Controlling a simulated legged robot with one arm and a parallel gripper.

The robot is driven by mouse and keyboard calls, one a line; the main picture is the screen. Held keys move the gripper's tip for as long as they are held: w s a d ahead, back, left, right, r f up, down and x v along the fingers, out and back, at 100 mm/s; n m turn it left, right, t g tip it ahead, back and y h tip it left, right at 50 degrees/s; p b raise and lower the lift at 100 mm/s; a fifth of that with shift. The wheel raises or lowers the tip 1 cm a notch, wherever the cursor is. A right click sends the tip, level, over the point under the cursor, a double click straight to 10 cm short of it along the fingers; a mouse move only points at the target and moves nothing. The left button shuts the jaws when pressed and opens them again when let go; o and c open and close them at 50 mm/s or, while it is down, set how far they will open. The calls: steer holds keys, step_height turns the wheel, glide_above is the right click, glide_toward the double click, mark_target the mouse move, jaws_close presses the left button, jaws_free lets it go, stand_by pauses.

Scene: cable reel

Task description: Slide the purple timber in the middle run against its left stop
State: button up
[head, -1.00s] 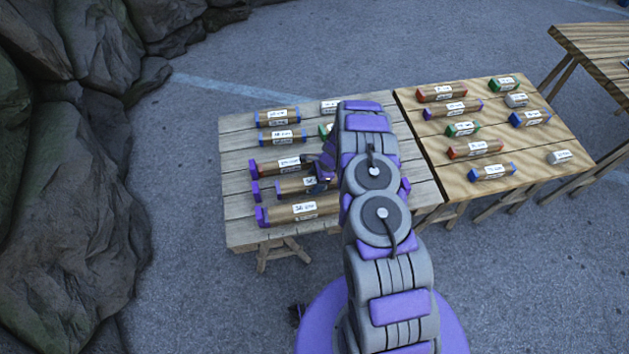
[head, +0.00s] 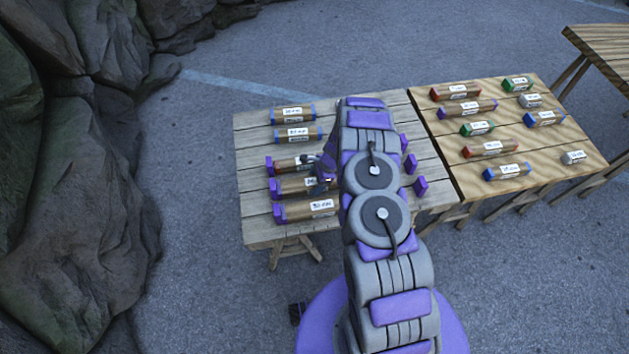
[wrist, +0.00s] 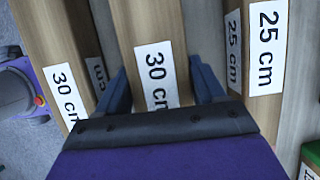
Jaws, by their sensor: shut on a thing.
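The middle-run timber (head: 294,187) is a brown bar with a white label. It lies on the left table, and no clear gap shows between its left end and the purple left stop (head: 274,188). My gripper (head: 324,178) is shut on this timber near its label, and my arm hides its right part. In the wrist view the dark fingers of my gripper (wrist: 160,95) sit on both sides of the timber (wrist: 150,40), whose label reads 30 cm.
Neighbouring timbers lie in the run behind (head: 289,165) and the run in front (head: 300,210), close beside my fingers. Purple right stops (head: 410,163) stand at the table's right side. Blue-ended timbers (head: 293,113) lie farther back. A second table (head: 545,165) holds several timbers.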

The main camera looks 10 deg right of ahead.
steer(key=shift+a, duration=0.15)
steer(key=o, duration=0.9)
steer(key=shift+a, duration=0.15)
steer(key=o, duration=0.5)
steer(key=shift+a, duration=0.4)
steer(key=shift+d+r, duration=0.15)
steer(key=shift+d, duration=0.4)
steer(key=p+v, duration=0.3)
steer(key=v, duration=1.3)
steer(key=shift+r, duration=0.45)
